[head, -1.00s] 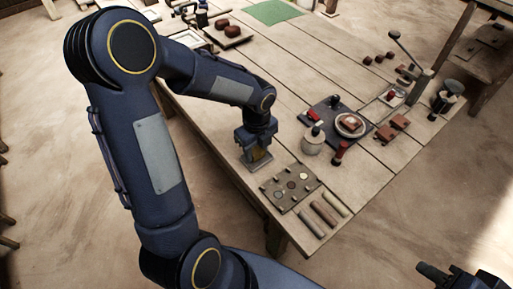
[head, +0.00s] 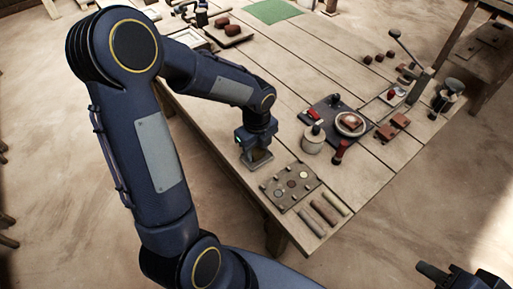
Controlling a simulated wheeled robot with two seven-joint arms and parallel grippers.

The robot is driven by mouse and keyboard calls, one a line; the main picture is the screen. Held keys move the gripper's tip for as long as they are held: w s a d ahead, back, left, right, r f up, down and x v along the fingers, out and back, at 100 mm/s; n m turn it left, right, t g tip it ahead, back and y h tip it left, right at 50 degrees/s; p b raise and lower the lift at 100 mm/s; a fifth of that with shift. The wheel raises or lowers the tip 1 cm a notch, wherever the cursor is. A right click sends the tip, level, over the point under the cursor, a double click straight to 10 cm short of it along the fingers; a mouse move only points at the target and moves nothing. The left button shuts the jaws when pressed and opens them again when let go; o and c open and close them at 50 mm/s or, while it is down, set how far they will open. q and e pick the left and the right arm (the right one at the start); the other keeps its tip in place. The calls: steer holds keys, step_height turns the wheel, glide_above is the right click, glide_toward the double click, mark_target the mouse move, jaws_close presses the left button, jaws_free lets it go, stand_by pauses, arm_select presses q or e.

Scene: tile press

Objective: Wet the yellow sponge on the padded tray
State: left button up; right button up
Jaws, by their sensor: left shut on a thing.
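My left gripper (head: 257,153) points down at the table's near left edge, over a small padded tray (head: 259,165). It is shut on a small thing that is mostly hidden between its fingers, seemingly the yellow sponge. I cannot tell whether that thing touches the tray. My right gripper (head: 434,272) is at the bottom right corner, off the table, and partly cut off by the frame. Its opening cannot be made out.
A dark plate with discs (head: 279,195) and several clay bars (head: 325,211) lie to the right of my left gripper. A pale jar (head: 313,141) and a dark board with a round dish (head: 350,124) stand beyond. A green mat (head: 272,11) lies at the back.

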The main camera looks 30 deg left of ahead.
mark_target(257, 150)
arm_select(q)
steer(key=shift+s, duration=0.1)
stand_by(0.5)
step_height(257, 150, up, 7)
steer(key=p, duration=0.6)
steer(key=shift+p, duration=0.35)
stand_by(0.5)
